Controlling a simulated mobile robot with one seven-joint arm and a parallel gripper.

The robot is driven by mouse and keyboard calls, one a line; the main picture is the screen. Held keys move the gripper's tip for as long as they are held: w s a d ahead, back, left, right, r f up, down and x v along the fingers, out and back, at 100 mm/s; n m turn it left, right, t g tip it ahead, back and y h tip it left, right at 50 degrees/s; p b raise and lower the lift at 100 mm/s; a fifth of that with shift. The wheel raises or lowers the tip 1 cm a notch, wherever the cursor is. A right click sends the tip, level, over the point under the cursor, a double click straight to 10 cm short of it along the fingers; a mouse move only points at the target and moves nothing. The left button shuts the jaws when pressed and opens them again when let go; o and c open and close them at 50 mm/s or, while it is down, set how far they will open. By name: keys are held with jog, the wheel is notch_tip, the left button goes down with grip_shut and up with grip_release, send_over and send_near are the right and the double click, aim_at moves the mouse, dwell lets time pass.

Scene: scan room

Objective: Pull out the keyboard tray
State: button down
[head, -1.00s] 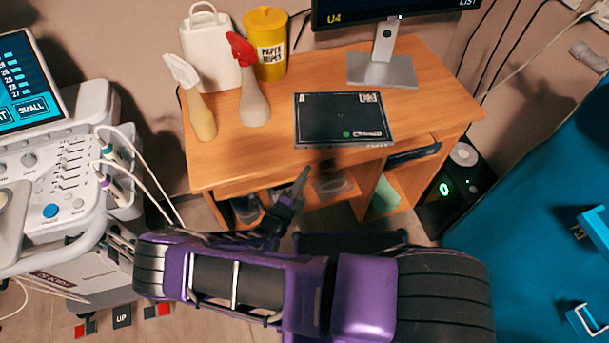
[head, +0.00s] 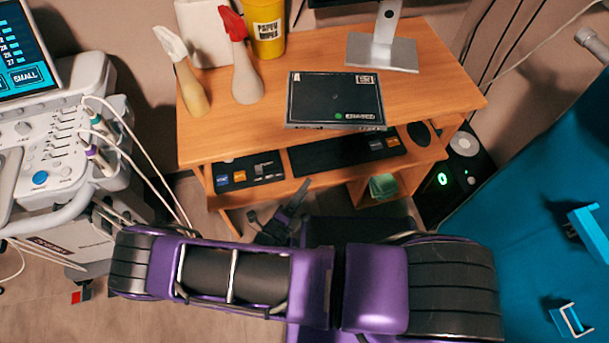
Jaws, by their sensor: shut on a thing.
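The keyboard tray (head: 426,156) is a wooden shelf under the desk top, and it stands out past the desk's front edge. On it lie a dark keyboard or pad (head: 325,157) and a dark mat (head: 246,174) with small blue and orange items. A dark, rounded mouse-like thing (head: 419,133) sits at its right end. My gripper (head: 303,186) is at the tray's front edge, left of its middle, and is shut on it. My purple arm covers the floor in front, and the exact grip contact is small and partly hidden.
The wooden desk (head: 445,88) carries a black flat device (head: 335,100), spray bottles (head: 240,65), a yellow wipes tub (head: 267,30) and a monitor stand (head: 382,52). An ultrasound cart (head: 60,150) stands left. A blue couch (head: 550,180) is at right.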

jog(key=s+d+b, duration=0.1)
jog(key=s+d, duration=0.2)
jog(key=s, duration=1)
jog(key=shift+d, duration=0.4)
jog(key=shift+s, duration=0.1)
jog(key=c, duration=0.8)
grip_release()
jog(key=shift+o, duration=0.2)
jog(key=b+v, duration=0.2)
jog(key=v, duration=1.5)
jog(key=shift+s, duration=0.2)
jog(key=shift+a+r, duration=0.1)
